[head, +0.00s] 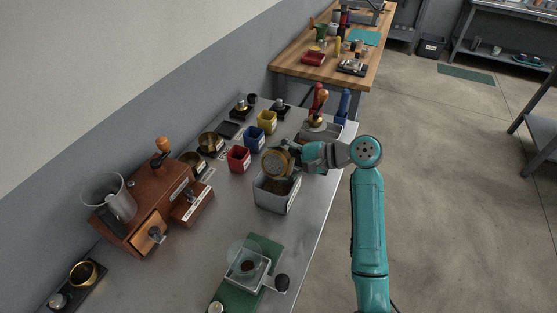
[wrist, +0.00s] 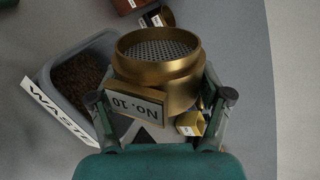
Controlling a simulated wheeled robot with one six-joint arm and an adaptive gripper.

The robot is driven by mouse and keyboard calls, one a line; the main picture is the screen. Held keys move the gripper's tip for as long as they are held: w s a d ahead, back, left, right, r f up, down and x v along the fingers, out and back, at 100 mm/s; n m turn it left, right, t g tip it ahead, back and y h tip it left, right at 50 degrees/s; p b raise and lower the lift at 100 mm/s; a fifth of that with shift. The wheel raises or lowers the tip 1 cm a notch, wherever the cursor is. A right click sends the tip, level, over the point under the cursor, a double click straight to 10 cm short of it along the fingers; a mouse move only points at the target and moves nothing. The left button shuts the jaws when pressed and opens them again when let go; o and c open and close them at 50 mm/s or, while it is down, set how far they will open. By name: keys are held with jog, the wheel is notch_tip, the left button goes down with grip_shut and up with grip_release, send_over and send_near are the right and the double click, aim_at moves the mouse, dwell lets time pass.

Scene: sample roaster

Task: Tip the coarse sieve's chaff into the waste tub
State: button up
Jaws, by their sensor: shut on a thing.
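The brass coarse sieve (head: 275,164), labelled "NO. 10", is held above the grey waste tub (head: 270,200) and is tilted on its side, with its round face toward the head camera. In the wrist view my gripper (wrist: 162,98) is shut on the sieve (wrist: 158,78), its fingers on either side of the label block. The sieve's mesh shows there and looks bare. In the head view my gripper (head: 294,159) is just right of the sieve. The waste tub (wrist: 48,82) shows left of the sieve in the wrist view, with dark brown material in it.
A red bin (head: 238,158), a blue bin (head: 253,138) and a yellow bin (head: 267,121) stand behind the tub. A wooden grinder (head: 150,215) stands at the left. A scale with a glass dish (head: 247,265) sits on a green mat in front. Bare bench lies between them.

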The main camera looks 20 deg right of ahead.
jog(key=shift+r, duration=0.1)
jog(key=shift+r, duration=1.4)
